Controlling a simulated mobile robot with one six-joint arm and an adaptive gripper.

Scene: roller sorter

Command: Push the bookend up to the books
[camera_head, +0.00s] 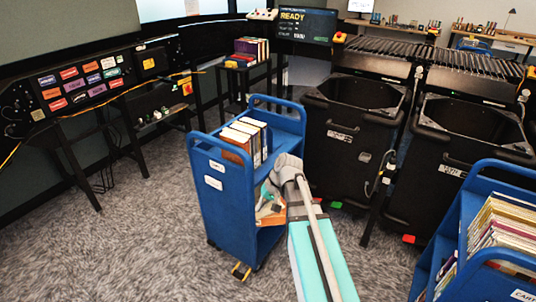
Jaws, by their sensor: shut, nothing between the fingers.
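A blue book cart (216,218) stands in the middle of the head view. A short row of upright books (240,145), with white page edges and dark and brown covers, stands on its top shelf. More orange-brown books or items (268,213) show lower in the cart, partly behind my arm. My arm reaches up from the bottom to the cart's right side, and its grey wrist bends down there. My gripper cannot be made out; the arm and cart hide it. I cannot pick out the bookend.
A second blue cart (462,225) with books is at the right edge. Two black bins (346,150) (462,165) stand under the rollers behind. A black sorting panel (85,84) is at the left. Carpet (120,240) is clear at the front left.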

